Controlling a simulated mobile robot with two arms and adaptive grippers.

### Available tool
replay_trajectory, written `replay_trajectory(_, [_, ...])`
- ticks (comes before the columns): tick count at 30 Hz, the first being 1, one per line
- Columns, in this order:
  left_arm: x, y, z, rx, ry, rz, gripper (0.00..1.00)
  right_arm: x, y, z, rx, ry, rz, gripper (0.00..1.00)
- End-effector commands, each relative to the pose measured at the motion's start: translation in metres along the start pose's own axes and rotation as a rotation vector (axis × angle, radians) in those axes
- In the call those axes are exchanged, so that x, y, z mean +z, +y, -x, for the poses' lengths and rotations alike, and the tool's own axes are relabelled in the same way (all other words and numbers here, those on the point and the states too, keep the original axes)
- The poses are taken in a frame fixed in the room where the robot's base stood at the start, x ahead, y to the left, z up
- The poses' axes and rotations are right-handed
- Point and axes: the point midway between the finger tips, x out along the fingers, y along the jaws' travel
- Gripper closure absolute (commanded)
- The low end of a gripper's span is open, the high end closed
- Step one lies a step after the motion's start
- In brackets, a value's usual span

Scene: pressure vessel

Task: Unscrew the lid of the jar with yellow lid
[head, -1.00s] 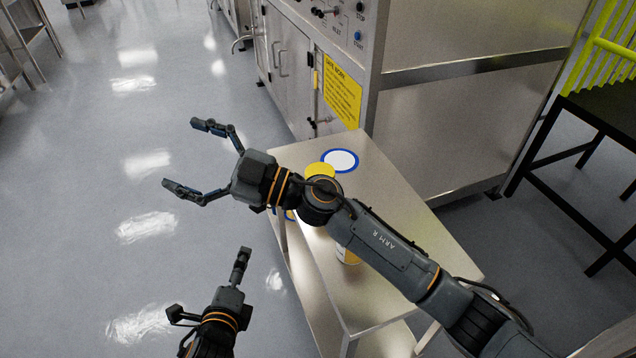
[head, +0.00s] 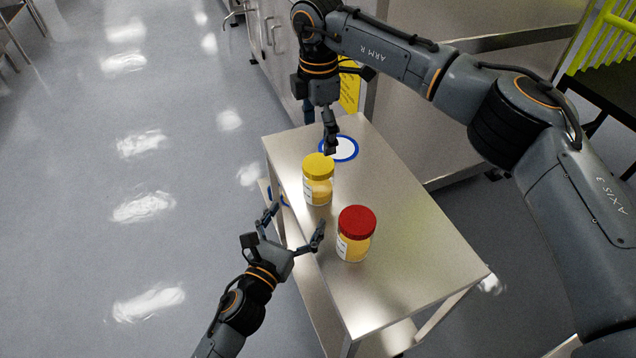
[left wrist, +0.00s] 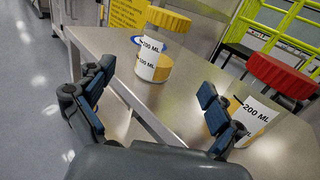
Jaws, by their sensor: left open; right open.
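The jar with the yellow lid (head: 318,180) stands upright on the steel table, its lid on top. In the left wrist view the yellow-lid jar (left wrist: 155,58) stands ahead of the fingers, its label facing me. My left gripper (head: 294,222) is open and empty, just below and left of that jar in the head view, with its fingers apart from it. Its fingers (left wrist: 150,98) spread wide in the left wrist view. My right gripper (head: 320,128) is open and points down above the far part of the table, behind the yellow lid. Its fingers partly hide each other.
A jar with a red lid (head: 355,234) stands nearer on the same table, close to the left gripper's right finger; it also shows in the left wrist view (left wrist: 262,105). A white disc with a blue rim (head: 345,150) lies on the tabletop (head: 420,260). Steel cabinets stand behind.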

Motion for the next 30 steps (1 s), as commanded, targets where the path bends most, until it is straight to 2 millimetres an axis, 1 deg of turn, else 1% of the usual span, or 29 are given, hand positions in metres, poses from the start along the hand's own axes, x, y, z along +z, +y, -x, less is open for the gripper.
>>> replay_trajectory(1, [0.001,0.001,-0.011,0.001,-0.003,0.002,0.07,0.000,0.000,0.000,0.000,0.001,0.001,0.11])
replay_trajectory(9, [0.001,0.001,-0.065,0.002,-0.001,0.003,0.07,-0.001,0.000,0.000,0.001,0.004,0.003,0.11])
replay_trajectory(15, [0.001,0.001,-0.096,0.003,-0.001,0.005,0.07,-0.001,0.000,0.000,0.001,0.004,0.003,0.11])
replay_trajectory(18, [0.001,0.001,-0.105,0.002,-0.001,0.004,0.07,-0.001,0.000,0.000,0.001,0.005,0.003,0.11])
replay_trajectory(21, [0.000,0.001,-0.110,0.002,0.000,0.005,0.07,-0.001,0.000,0.000,0.001,0.005,0.004,0.11])
replay_trajectory(30, [0.000,0.001,-0.112,0.003,0.001,0.004,0.07,-0.001,0.000,0.000,0.001,0.005,0.004,0.11])
